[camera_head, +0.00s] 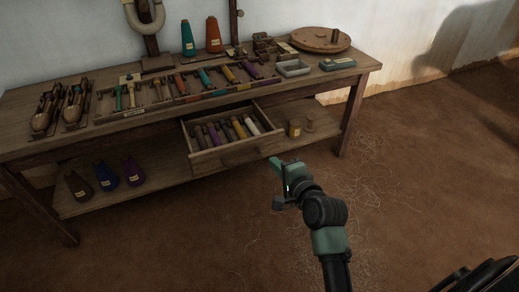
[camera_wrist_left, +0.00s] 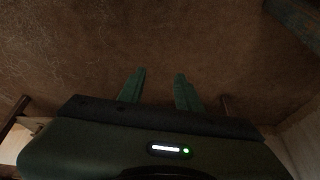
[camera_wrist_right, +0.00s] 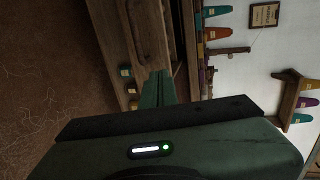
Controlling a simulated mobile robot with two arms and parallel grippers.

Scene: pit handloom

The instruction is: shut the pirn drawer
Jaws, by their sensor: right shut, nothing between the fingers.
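The pirn drawer (camera_head: 236,151) is pulled out from under the workbench in the head view. Several pirns in grey, brown, orange, cream and purple lie inside it. My right gripper (camera_head: 274,161) is shut and empty, just in front of the drawer's front right corner; I cannot tell whether it touches. In the right wrist view its closed fingers (camera_wrist_right: 160,75) point at the wooden drawer front, where a dark handle shows. My left gripper (camera_wrist_left: 159,76) appears only in its own wrist view; its fingers stand apart over the brown floor, with nothing between them.
The workbench (camera_head: 110,126) carries shuttles, a rack of coloured pirns, thread cones (camera_head: 213,35), a grey tray (camera_head: 293,68) and a round wooden disc (camera_head: 320,39). The floor in front is clear apart from loose threads.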

